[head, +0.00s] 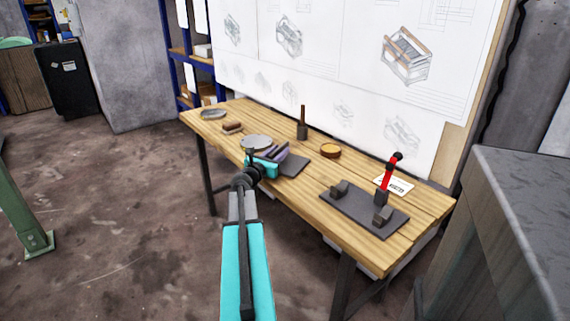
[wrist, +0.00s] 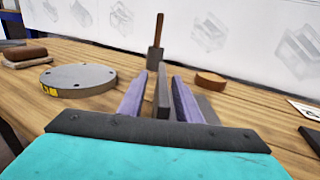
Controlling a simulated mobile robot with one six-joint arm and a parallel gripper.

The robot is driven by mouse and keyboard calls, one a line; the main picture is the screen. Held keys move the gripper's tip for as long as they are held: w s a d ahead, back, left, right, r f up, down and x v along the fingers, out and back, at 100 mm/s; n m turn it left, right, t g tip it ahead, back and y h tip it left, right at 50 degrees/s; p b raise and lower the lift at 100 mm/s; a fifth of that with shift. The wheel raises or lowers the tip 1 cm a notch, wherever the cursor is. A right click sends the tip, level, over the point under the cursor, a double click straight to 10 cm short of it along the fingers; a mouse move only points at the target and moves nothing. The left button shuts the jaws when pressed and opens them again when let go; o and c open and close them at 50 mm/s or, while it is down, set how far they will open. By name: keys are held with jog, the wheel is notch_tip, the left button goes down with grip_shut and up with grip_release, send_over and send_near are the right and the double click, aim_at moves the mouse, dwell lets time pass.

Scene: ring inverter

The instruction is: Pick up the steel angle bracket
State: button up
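The steel angle bracket is a dark grey piece with an upright leg (wrist: 163,95), and its flat leg lies on the wooden table. In the head view its flat leg (head: 294,166) shows to the right of my gripper (head: 279,152). In the wrist view my gripper (wrist: 160,88) has its two purple fingers on either side of the upright leg. A clear gap shows on the left and a narrow one on the right, so the gripper is open and not closed on it. The lower part of the bracket is hidden behind the gripper body.
A grey round flange (wrist: 80,79) sits close left of the fingers. A wooden-handled tool (head: 302,124) stands behind, and a round brown dish (head: 330,150) lies to the right. A dark plate (head: 352,211) with a red-handled clamp (head: 389,172) occupies the table's right end (head: 415,235).

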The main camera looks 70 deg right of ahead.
jog(key=shift+c, duration=0.5)
grip_shut()
jog(key=shift+w, duration=0.1)
dwell(0.9)
jog(key=shift+r, duration=0.3)
jog(key=shift+f, duration=0.1)
